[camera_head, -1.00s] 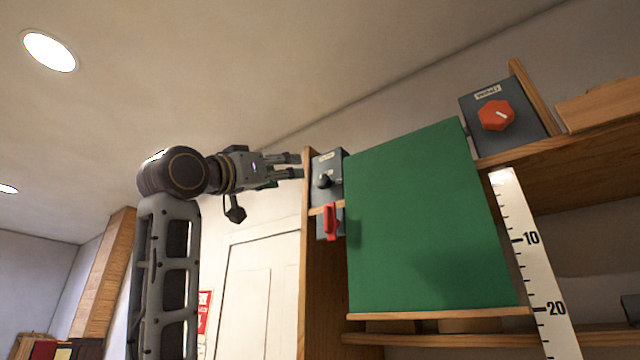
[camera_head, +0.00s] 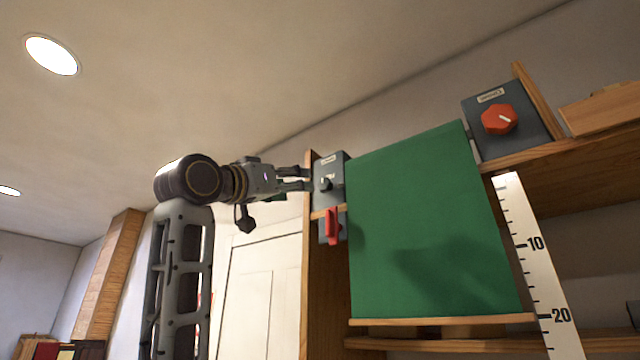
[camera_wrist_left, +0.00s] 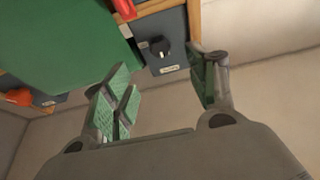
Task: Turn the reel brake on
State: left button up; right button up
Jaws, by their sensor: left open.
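A grey box (camera_head: 329,168) with a black knob (camera_head: 326,184) stands at the left end of the shelf. Its small label is too blurred to read. A red lever (camera_head: 332,226) sits on a grey box just below. An orange-red dial (camera_head: 498,119) is on another grey box at upper right. I cannot tell from the labels which control is the reel brake. My left gripper (camera_head: 308,179) is open, its fingertips close to the black-knob box. In the left wrist view, the black knob (camera_wrist_left: 161,47) lies beyond the gap between the spread fingers (camera_wrist_left: 166,75). Contact is unclear.
A large green panel (camera_head: 430,230) stands right beside the knob box. A white ruler strip (camera_head: 535,250) hangs at right. The wooden cabinet side (camera_head: 325,290) runs below the controls. Open room lies left of the cabinet, before a white door (camera_head: 262,290).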

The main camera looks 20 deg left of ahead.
aim_at(323, 185)
pick_arm(q)
jog(key=shift+p+x, duration=2.4)
jog(key=shift+x, duration=3.5)
jog(key=shift+c, duration=0.3)
jog(key=c, duration=1)
